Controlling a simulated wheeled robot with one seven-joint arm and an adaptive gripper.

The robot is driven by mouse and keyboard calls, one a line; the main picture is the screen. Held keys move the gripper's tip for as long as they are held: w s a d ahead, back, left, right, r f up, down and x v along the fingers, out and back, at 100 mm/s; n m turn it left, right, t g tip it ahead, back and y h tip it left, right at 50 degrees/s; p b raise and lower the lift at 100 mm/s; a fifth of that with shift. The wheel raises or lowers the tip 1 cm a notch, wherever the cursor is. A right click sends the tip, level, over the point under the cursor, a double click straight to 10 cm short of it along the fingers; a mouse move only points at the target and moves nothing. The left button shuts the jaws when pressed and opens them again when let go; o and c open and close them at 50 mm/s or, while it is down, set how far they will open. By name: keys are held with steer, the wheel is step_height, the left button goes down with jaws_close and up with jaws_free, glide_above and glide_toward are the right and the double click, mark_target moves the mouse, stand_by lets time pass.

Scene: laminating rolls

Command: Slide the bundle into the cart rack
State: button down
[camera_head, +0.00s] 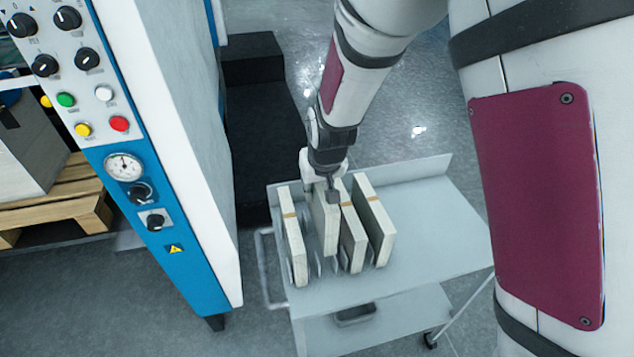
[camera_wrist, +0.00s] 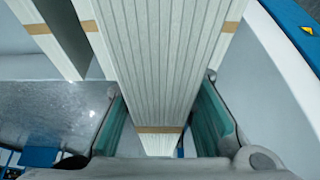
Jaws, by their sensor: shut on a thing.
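My gripper (camera_head: 325,190) is shut on a pale flat bundle (camera_head: 326,225) and holds it upright over the cart (camera_head: 430,225). This bundle stands between one bundle on its left (camera_head: 292,235) and two on its right (camera_head: 351,238) (camera_head: 374,222). Its lower end shows higher in the picture than its neighbours' ends; I cannot tell whether it touches the cart top. Small rounded rack dividers (camera_head: 319,267) show between the bundles. In the wrist view the held bundle (camera_wrist: 160,75), with tan bands, lies between the green finger pads.
A blue and white machine (camera_head: 178,245) with knobs and a gauge stands close left of the cart. The cart handle (camera_head: 265,270) is at its left side. The cart top right of the bundles is bare. A wooden pallet (camera_head: 85,212) is at the far left.

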steer(key=shift+f+b, duration=3.35)
steer(key=shift+f, duration=1.95)
steer(key=c, duration=1.2)
jaws_free()
steer(key=shift+c, duration=0.2)
steer(key=shift+f, duration=0.1)
steer(key=v, duration=1.2)
steer(key=shift+s, duration=0.1)
